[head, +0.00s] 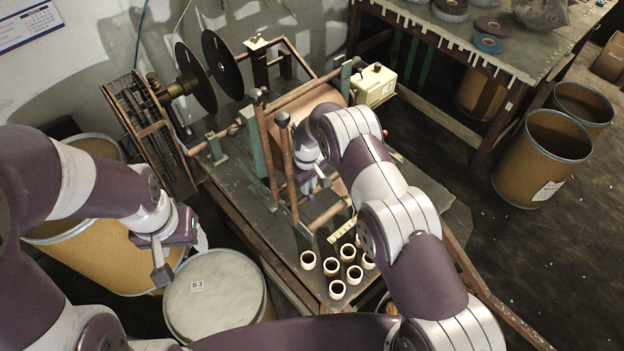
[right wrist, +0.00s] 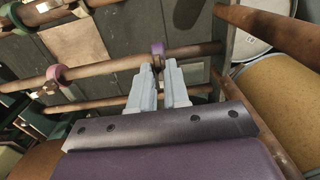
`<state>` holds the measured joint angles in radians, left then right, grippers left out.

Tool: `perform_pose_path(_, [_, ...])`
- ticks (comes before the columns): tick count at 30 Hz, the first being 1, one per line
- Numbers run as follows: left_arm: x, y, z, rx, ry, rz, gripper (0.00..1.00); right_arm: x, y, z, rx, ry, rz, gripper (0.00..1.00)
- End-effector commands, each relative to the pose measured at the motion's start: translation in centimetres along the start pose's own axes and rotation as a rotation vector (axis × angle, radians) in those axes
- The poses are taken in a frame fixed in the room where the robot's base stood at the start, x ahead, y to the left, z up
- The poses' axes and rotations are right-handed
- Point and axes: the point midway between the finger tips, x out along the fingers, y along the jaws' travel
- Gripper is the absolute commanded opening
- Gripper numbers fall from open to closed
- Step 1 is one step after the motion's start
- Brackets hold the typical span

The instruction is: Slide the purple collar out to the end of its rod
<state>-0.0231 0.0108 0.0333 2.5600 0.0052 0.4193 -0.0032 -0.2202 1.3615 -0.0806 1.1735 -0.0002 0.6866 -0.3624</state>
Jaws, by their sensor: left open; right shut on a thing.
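The purple collar (right wrist: 157,47) sits around a brown rod (right wrist: 110,66) in the right wrist view, toward the rod's right part. My right gripper (right wrist: 159,68) is shut on the collar, with its fingertips at the collar's near side. In the head view my right gripper (head: 318,184) is at the front of the wooden frame; I cannot make out the collar there. My left gripper (head: 180,257) is open and empty, above the floor left of the bench and near a lidded drum.
A pink collar (right wrist: 54,73) is further left in the right wrist view. An upright post (right wrist: 222,45) stands by the rod's right side. In the head view, several white-rimmed cores (head: 337,289) stand on the bench, and a lidded drum (head: 240,310) stands beside it.

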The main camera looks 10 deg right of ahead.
Motion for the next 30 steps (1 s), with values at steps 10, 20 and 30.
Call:
perform_pose_path(10, [-0.4,0.0,-0.1,0.000,0.000,0.000,0.65,-0.1,-2.0,0.0,-0.001,-0.002,-0.001,0.00])
perform_pose_path(20, [-0.4,0.0,-0.1,0.000,0.000,0.000,0.65,0.0,-2.6,0.1,0.000,-0.003,-0.001,0.00])
perform_pose_path(30, [-0.4,0.0,-0.1,0.000,0.000,0.000,0.65,0.0,-2.6,0.1,0.000,-0.002,-0.001,0.45])
